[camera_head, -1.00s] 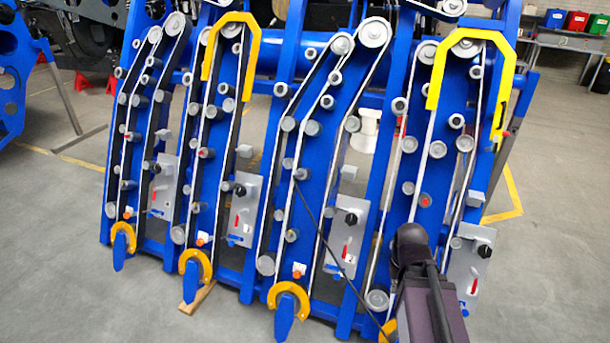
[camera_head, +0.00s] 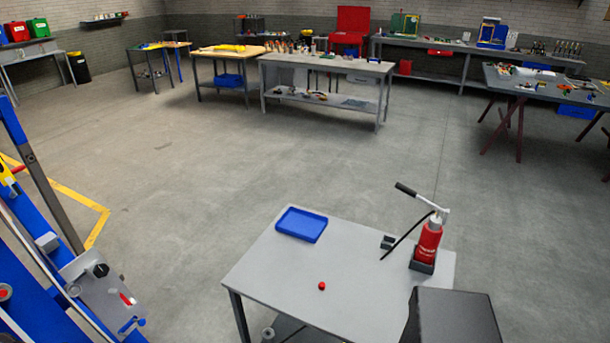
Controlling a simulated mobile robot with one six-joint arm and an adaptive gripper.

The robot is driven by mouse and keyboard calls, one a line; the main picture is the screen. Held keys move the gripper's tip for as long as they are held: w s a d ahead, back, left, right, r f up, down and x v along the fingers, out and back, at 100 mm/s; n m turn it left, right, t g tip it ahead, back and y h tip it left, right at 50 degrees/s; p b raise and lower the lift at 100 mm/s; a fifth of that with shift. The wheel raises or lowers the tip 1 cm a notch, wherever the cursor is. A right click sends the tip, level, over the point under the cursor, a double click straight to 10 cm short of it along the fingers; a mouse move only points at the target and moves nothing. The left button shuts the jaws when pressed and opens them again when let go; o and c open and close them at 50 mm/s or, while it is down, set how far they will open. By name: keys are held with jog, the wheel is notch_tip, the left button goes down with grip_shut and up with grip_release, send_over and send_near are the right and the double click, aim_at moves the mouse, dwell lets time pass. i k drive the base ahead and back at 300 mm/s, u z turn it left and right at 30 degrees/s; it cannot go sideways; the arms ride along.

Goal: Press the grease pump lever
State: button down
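The grease pump (camera_head: 429,243) is a red cylinder standing upright in a dark holder at the right side of a grey table. Its lever (camera_head: 420,198) is a light metal bar with a black grip, slanting up to the left from the pump's head. A black hose (camera_head: 405,237) runs from the head down to the left. My gripper is not in view. A dark block at the bottom right, in front of the pump, seems to be part of my arm.
The blue chassis (camera_head: 25,290) stands at the left. Workbenches (camera_head: 325,65) line the back; open floor lies between.

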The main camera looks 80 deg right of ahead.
aim_at(403, 189)
jog(key=z, duration=5.4)
jog(key=i, duration=0.1)
jog(key=u, duration=3)
jog(key=k, duration=0.45)
jog(key=u, duration=0.05)
jog(key=i, duration=0.45)
